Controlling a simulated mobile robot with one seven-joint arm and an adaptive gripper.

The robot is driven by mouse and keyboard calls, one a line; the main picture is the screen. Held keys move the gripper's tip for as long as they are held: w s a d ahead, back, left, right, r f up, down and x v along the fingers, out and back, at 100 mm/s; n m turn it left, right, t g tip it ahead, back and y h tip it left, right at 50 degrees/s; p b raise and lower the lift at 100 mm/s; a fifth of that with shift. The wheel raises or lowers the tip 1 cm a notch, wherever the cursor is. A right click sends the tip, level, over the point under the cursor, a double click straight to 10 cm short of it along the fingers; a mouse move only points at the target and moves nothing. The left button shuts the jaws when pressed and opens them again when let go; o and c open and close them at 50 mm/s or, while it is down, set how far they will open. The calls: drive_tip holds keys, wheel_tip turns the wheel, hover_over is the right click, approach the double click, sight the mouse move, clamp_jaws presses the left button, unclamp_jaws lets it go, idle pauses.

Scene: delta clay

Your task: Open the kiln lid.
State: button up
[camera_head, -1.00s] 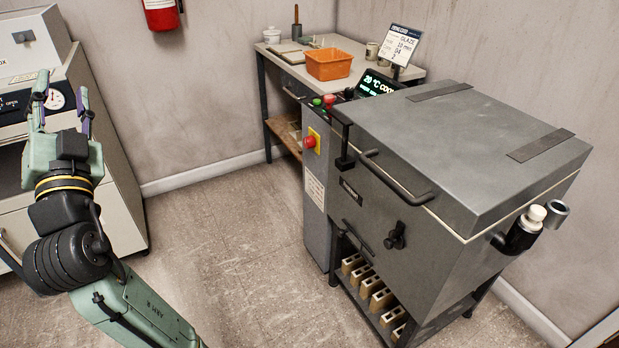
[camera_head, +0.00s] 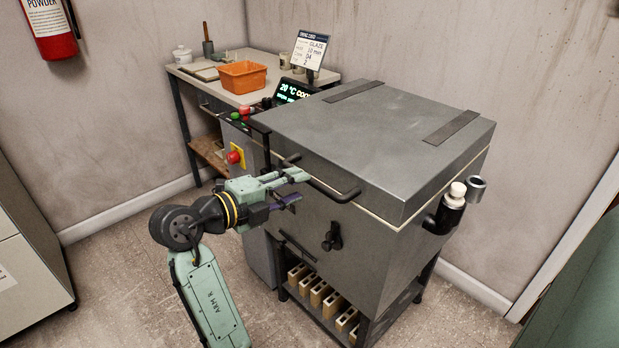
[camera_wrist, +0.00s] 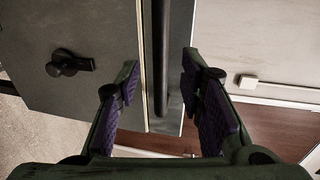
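The grey kiln's lid (camera_head: 380,135) lies flat and closed on the kiln body (camera_head: 375,240). The dark lid handle (camera_head: 338,194) runs along the lid's front edge. My gripper (camera_head: 296,187) is open at the handle's left part, its fingers pointing toward the kiln. In the wrist view, the handle bar (camera_wrist: 160,50) runs between my parted fingers (camera_wrist: 160,70), with gaps on both sides. The bar's left end is partly hidden by my gripper in the head view. A black knob (camera_head: 332,238) sits on the kiln front below the handle.
A control panel with a red stop button (camera_head: 234,157) stands left of the kiln. A workbench (camera_head: 180,71) with an orange bin (camera_head: 242,77) is behind it. A black-and-white cylinder (camera_head: 452,205) sticks out on the kiln's right side. Floor in front is clear.

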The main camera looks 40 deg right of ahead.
sight(311, 181)
drive_tip(key=shift+p+x, duration=0.5)
drive_tip(key=shift+x, duration=2.25)
drive_tip(key=shift+w, duration=0.1)
drive_tip(key=shift+c, duration=0.5)
clamp_jaws()
